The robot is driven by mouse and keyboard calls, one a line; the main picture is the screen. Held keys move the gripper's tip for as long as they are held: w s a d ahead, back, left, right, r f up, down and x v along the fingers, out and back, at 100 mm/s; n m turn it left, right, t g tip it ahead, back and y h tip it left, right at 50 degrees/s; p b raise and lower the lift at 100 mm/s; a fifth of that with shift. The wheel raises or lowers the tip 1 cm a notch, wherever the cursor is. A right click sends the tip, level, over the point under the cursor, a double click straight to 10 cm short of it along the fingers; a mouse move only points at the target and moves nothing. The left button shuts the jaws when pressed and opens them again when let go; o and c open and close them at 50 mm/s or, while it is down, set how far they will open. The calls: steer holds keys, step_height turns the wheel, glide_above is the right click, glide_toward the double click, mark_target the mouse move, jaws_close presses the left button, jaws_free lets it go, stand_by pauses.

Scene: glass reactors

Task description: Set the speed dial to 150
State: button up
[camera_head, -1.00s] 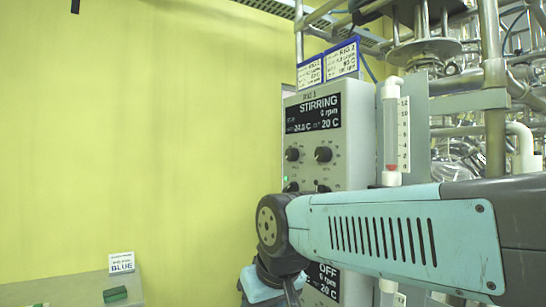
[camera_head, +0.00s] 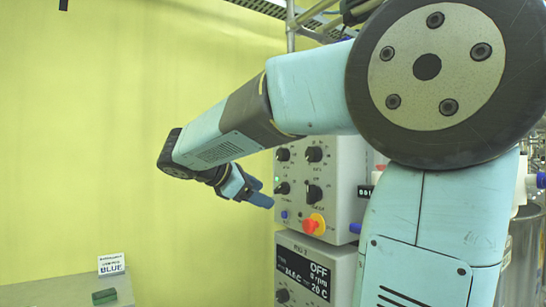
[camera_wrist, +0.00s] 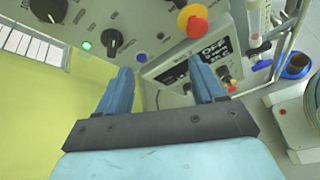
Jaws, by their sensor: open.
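The upper grey control box (camera_head: 345,180) carries several black dials: upper left (camera_head: 283,154), upper right (camera_head: 314,154), lower left (camera_head: 282,188) and lower right (camera_head: 314,193). Their small labels are unreadable, so I cannot tell which is the speed dial. My arm hides the box's display. My gripper (camera_head: 263,194) is just left of the lower dials. In the wrist view my gripper (camera_wrist: 163,72) is open and empty, its blue fingers pointing at the box. A black dial (camera_wrist: 115,40) lies ahead of the left finger, apart from it, and another dial (camera_wrist: 48,8) is at the top left.
A red stop button (camera_head: 313,224) on a yellow base sits below the dials. A lower box (camera_head: 305,270) reads OFF. A green light (camera_wrist: 86,45) is lit. Space before the yellow wall is clear.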

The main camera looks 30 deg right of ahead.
mark_target(279, 155)
steer(key=w+a+r+n+h, duration=0.3)
steer(key=w+r+h, duration=0.2)
steer(key=w+r, duration=0.35)
steer(key=shift+g, duration=0.3)
steer(key=d, duration=1.4)
steer(key=shift+w+r, duration=0.2)
steer(key=shift+w, duration=0.1)
steer(key=shift+a, duration=0.1)
steer(key=c, duration=1.1)
